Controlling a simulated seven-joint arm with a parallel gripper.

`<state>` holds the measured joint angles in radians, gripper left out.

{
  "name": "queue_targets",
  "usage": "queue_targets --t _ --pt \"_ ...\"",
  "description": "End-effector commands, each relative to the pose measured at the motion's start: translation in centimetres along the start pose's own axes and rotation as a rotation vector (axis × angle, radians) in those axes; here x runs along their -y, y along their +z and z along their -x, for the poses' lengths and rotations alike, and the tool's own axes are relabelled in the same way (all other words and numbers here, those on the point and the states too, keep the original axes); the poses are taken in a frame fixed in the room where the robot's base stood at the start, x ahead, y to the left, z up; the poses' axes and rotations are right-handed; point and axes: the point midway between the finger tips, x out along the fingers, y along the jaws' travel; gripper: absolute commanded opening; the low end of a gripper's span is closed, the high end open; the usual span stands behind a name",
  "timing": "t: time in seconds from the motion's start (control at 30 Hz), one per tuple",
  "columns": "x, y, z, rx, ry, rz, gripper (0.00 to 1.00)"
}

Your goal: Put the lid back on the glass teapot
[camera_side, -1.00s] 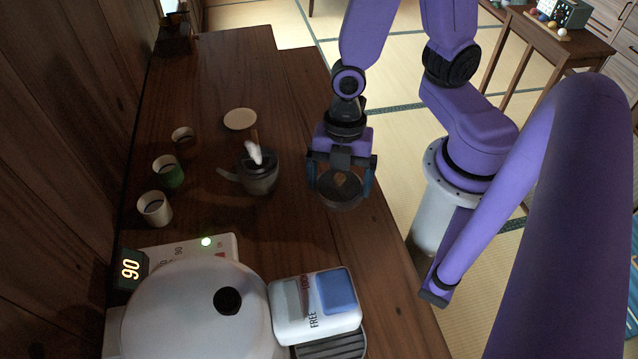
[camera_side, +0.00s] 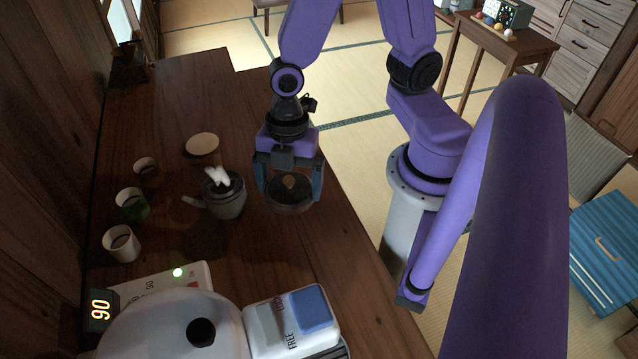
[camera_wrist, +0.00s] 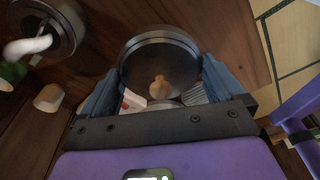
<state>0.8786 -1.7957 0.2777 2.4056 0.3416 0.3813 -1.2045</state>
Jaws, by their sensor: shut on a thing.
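My gripper (camera_side: 288,186) is shut on a round, dark see-through lid (camera_side: 291,201) with a pale wooden knob. In the wrist view the lid (camera_wrist: 185,62) sits between the two blue fingers, its rim facing the camera. The small teapot (camera_side: 226,204) stands on the wooden table, left of my gripper, with its spout to the left. A white curved shape covers part of its dark top, so the opening is partly hidden. The teapot (camera_wrist: 68,43) also shows at the upper left in the wrist view. The lid is apart from it; its height above the table is unclear.
Several cups, one of them green (camera_side: 132,205), stand along the left. A white rounded appliance (camera_side: 165,330) and a white box with a blue panel (camera_side: 292,325) fill the front.

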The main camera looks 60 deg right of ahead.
Motion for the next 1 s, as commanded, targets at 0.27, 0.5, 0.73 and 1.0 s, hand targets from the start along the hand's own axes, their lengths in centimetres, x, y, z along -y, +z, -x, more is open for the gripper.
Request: queue_targets --t 0.27,0.5,0.73,1.0 --pt "-7.6 0.8 0.5 -0.002 0.024 -0.156 0.66" --pt "-13.3 2.7 1.0 0.002 0.045 -0.278 0.66" --pt "-16.3 4.2 1.4 0.006 0.057 -0.348 0.66" --pt "-16.8 4.7 0.8 0.008 0.057 -0.363 0.66"
